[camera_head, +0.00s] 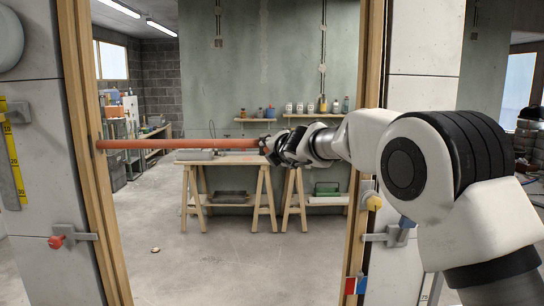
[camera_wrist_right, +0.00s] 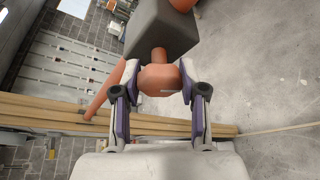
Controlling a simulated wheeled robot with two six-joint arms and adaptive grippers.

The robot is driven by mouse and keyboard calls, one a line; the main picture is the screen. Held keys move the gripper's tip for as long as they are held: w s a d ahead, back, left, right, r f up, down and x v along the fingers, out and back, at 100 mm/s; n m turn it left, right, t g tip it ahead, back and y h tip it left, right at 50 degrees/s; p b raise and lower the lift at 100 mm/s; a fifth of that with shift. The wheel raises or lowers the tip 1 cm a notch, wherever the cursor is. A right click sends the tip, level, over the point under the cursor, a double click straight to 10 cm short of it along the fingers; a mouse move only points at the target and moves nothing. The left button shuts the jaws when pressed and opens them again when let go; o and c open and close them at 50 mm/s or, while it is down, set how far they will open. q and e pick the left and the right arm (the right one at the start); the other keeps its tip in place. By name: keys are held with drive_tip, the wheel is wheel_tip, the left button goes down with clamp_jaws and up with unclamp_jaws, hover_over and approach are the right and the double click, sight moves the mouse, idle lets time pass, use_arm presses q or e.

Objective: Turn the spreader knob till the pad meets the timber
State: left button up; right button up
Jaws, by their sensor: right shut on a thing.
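The orange spreader bar (camera_head: 180,144) runs level across the doorway. Its left end meets the left timber post (camera_head: 92,150); its right part is hidden behind my right arm. My right gripper (camera_head: 272,150) is at the bar in the head view. In the right wrist view my right gripper (camera_wrist_right: 158,92) is shut on the orange knob (camera_wrist_right: 158,78), which joins a dark grey block (camera_wrist_right: 162,28) by a short stem. The bar (camera_wrist_right: 103,90) also shows there, reaching toward the timber (camera_wrist_right: 60,110). I cannot make out the pad or any gap at the right timber post (camera_head: 368,60). My left gripper is out of view.
Red (camera_head: 57,241) and yellow (camera_head: 374,202) knobbed clamps sit on the wall edges. Beyond the doorway stand trestle tables (camera_head: 230,160) and shelves with bottles. The floor (camera_head: 180,270) inside the opening is mostly clear.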

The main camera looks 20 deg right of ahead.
drive_tip(key=shift+m+t+y+b, duration=0.3)
drive_tip(key=shift+m+t+b, duration=0.1)
drive_tip(key=shift+m+b, duration=0.45)
drive_tip(key=shift+r, duration=0.1)
drive_tip(key=o, duration=1.2)
drive_tip(key=shift+c, duration=0.2)
drive_tip(key=s+r, duration=0.1)
drive_tip(key=s, duration=1)
drive_tip(key=shift+s+d+r, duration=0.35)
drive_tip(key=shift+d+r, duration=0.05)
